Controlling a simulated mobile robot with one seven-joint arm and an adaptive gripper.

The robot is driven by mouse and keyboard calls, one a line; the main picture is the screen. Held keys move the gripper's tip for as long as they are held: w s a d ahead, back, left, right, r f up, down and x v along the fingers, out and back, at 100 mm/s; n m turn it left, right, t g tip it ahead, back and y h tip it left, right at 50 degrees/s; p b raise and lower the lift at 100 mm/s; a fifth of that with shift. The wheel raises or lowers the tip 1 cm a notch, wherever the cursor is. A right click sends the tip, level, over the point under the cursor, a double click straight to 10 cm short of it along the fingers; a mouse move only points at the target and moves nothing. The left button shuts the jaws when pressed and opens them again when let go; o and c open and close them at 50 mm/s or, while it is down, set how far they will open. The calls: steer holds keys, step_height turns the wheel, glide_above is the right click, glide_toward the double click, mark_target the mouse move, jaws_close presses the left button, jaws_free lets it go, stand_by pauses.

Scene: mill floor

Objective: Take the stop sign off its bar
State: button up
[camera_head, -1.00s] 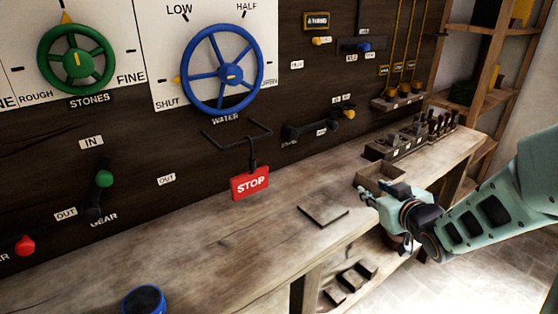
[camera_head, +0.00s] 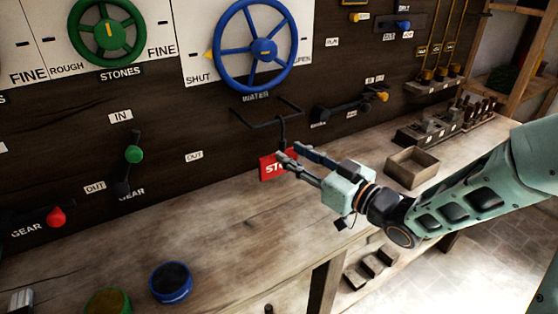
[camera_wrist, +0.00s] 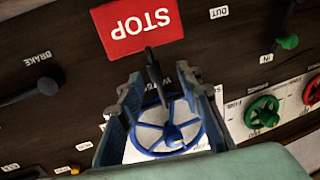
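The red stop sign (camera_head: 268,168) hangs by a dark stem from the black bar (camera_head: 248,122) below the blue wheel. My gripper's fingers cover its right part in the head view. In the wrist view the sign (camera_wrist: 140,25) is upside down and whole, just beyond the fingertips. My gripper (camera_head: 289,152) is open in front of the sign. In the wrist view the dark stem runs into the gap between the two fingers (camera_wrist: 157,82), with space seen on both sides. I cannot tell how deep the stem sits between them.
The blue wheel (camera_head: 262,51) is on the panel above the bar. A lever with a yellow knob (camera_head: 383,97) sticks out to the right. A wooden box (camera_head: 412,180) stands on the bench at right, and a blue pot (camera_head: 171,282) at front left. The bench left of the sign is mostly clear.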

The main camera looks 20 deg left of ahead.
mark_target(282, 147)
steer(key=x, duration=0.5)
steer(key=shift+w+d+f+b, duration=0.1)
steer(key=shift+w+d+b, duration=0.1)
steer(key=shift+w+b, duration=0.2)
steer(key=shift+c, duration=0.5)
jaws_close()
